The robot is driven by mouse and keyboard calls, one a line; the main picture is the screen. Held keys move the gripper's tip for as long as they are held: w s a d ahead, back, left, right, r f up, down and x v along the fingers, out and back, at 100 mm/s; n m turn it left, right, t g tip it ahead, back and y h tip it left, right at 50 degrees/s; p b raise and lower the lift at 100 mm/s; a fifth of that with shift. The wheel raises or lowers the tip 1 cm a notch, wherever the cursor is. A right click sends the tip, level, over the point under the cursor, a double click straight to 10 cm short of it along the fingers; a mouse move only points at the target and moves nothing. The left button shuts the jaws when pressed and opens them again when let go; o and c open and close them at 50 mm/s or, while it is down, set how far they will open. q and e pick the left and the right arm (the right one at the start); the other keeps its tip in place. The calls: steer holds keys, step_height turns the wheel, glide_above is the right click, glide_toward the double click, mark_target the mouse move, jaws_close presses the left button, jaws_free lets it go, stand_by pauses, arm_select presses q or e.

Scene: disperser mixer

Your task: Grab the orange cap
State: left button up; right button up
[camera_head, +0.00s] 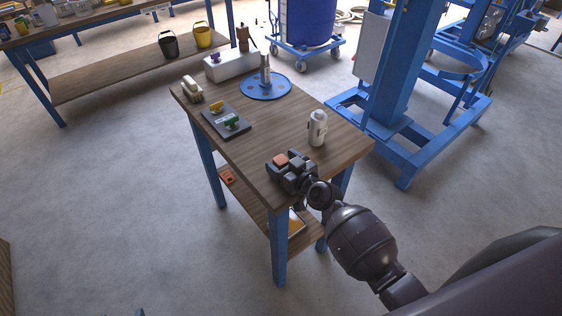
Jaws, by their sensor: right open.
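A small salmon-orange piece (281,160), which looks like the orange cap, shows at the front corner of the wooden table (262,140). My right gripper (290,170) is right at it, its dark fingers open and around or just beside the piece. I cannot tell whether they touch it, and the fingers hide part of it. My left gripper is not in view.
A white bottle (317,128) stands close behind my right gripper. A dark tray with yellow and green pieces (227,120), a blue disc with a shaft (265,88) and a white box (231,66) are farther back. A blue machine frame (398,110) stands right.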

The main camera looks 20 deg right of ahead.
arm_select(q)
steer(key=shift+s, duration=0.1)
arm_select(e)
steer(key=c, duration=1)
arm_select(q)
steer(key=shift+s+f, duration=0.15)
arm_select(e)
steer(key=shift+r, duration=0.15)
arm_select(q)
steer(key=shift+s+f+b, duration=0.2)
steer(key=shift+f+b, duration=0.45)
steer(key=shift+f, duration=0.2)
arm_select(e)
steer(key=f+v, duration=0.2)
steer(key=v, duration=1.6)
steer(key=shift+s+f, duration=0.15)
steer(key=shift+f, duration=0.25)
